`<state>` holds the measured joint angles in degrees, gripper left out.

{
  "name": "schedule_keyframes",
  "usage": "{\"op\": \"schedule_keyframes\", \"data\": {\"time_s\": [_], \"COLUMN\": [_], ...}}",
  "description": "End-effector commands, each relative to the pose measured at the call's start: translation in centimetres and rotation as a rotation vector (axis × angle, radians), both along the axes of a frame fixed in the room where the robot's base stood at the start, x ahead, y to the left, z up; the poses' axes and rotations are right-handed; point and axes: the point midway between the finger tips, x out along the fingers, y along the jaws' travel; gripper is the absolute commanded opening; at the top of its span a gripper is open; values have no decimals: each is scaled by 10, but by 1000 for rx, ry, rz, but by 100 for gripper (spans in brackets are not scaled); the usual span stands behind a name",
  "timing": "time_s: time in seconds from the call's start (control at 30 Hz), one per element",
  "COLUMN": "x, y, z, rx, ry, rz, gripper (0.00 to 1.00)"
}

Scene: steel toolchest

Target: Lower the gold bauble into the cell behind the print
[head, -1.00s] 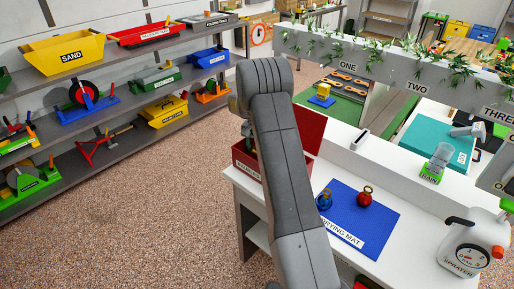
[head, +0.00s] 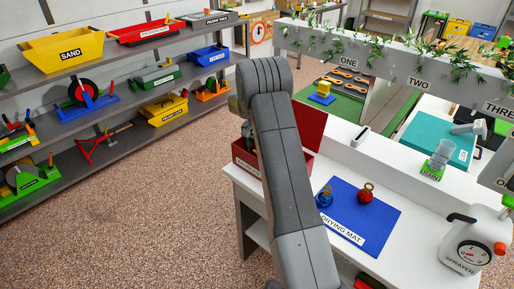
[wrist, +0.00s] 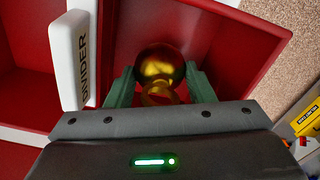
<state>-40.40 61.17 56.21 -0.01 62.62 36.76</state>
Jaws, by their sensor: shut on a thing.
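The gold bauble (wrist: 160,65) shows in the wrist view, between the green fingers of my gripper (wrist: 160,88), which is shut on it. Part of the bauble's gold cap shows between the fingers. It is over a cell of the red box (wrist: 237,42), with red walls around it; I cannot tell how deep it sits. A white divider (wrist: 83,60) with lettering stands to its left.
A blue drying mat (head: 378,222) holds a red bauble (head: 366,193) and a blue bauble (head: 325,197). The box's raised red lid (head: 311,132) stands behind my arm. A sprayer (head: 472,245) and a rain gauge (head: 437,160) stand on the right.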

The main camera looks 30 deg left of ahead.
Motion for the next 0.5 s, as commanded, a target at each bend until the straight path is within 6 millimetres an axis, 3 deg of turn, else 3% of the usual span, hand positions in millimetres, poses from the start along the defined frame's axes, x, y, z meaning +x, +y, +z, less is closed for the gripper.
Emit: {"op": "schedule_keyframes", "data": {"time_s": [0.5], "x": [0], "y": [0], "z": [-8], "rx": [0], "ry": [0], "rz": [0], "gripper": [39]}}
